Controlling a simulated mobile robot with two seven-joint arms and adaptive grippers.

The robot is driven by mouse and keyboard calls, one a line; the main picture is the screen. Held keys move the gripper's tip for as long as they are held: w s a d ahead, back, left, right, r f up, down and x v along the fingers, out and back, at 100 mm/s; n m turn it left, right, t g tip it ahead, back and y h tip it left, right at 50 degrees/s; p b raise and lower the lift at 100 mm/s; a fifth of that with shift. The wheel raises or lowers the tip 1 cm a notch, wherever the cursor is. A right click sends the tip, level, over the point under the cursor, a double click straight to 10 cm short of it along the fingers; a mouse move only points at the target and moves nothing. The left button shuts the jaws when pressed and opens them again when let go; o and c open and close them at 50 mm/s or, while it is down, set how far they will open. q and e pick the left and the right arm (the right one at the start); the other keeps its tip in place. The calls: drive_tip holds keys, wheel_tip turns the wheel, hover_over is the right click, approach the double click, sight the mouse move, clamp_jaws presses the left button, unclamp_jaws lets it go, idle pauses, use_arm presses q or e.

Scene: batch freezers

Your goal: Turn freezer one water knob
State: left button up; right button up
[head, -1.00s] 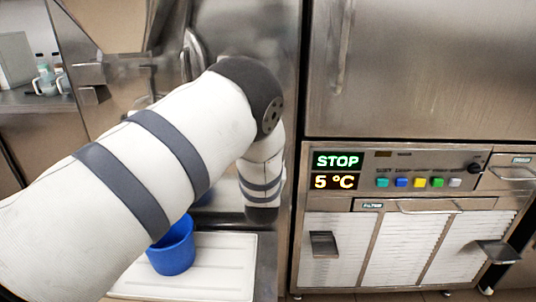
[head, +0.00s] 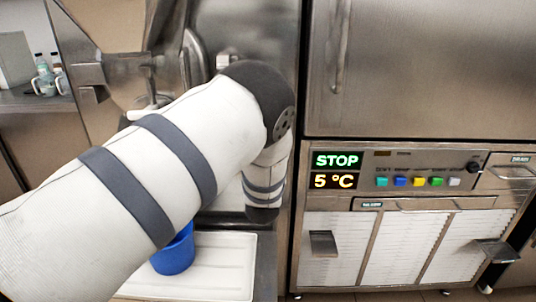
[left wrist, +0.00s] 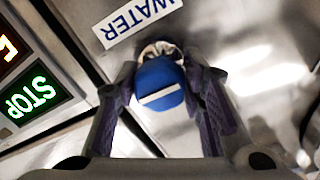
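The water knob (left wrist: 160,85) is blue with a white line across its face. In the left wrist view it stands out from a metal panel beside a white WATER label (left wrist: 141,20). My left gripper (left wrist: 160,70) has one finger on each side of the knob, and both fingers appear to touch it. In the head view my left arm comes in from the left and bends down at the steel freezer front. It hides the knob and the gripper there. My right gripper is in neither view.
A blue bucket (head: 174,254) stands on a white tray (head: 222,268), partly behind my arm. To the right is a control panel with a STOP and 5 °C display (head: 336,170) and coloured buttons. Bottles (head: 47,75) stand on a shelf at the far left.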

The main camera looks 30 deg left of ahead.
use_arm(q)
drive_tip(key=shift+o, duration=1.1)
drive_tip(key=v, duration=1.2)
drive_tip(key=shift+f, duration=0.1)
